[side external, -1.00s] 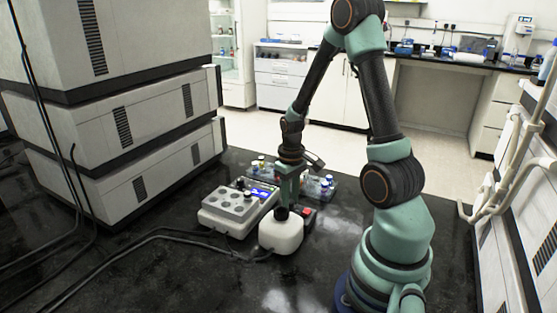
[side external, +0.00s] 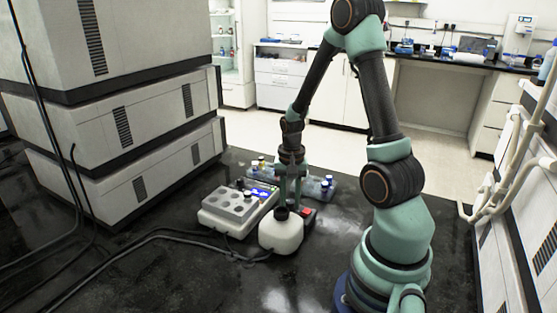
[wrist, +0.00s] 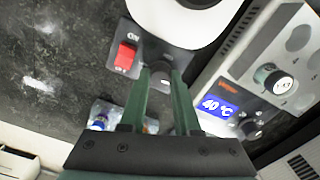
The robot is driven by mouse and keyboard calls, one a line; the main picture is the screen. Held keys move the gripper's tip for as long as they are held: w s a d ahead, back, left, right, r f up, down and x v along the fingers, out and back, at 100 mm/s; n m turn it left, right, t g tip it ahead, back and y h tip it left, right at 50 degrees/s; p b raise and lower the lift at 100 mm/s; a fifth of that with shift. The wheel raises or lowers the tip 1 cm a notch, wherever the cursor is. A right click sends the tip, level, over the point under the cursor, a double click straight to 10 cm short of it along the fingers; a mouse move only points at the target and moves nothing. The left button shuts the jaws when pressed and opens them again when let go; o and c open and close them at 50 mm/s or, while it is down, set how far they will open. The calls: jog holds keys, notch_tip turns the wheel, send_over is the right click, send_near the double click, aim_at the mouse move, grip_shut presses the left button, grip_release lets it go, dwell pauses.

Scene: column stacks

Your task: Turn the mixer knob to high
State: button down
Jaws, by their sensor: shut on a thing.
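The mixer is a squat white body (side external: 281,234) with a dark round cup on top, standing on the dark bench. Its front panel (wrist: 122,72) shows in the wrist view, with a red rocker switch (wrist: 125,56) marked ON. In the side view my gripper (side external: 290,203) is just behind the mixer body, which hides the knob. The knob's pointer and scale cannot be read.
A clear rack with blue-capped vials (side external: 325,185) is behind.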

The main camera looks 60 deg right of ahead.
aim_at(290, 201)
jog(key=shift+m, duration=0.5)
dwell(0.3)
jog(key=c, duration=0.6)
grip_release()
notch_tip(290, 201, up, 12)
jog(key=shift+r, duration=0.1)
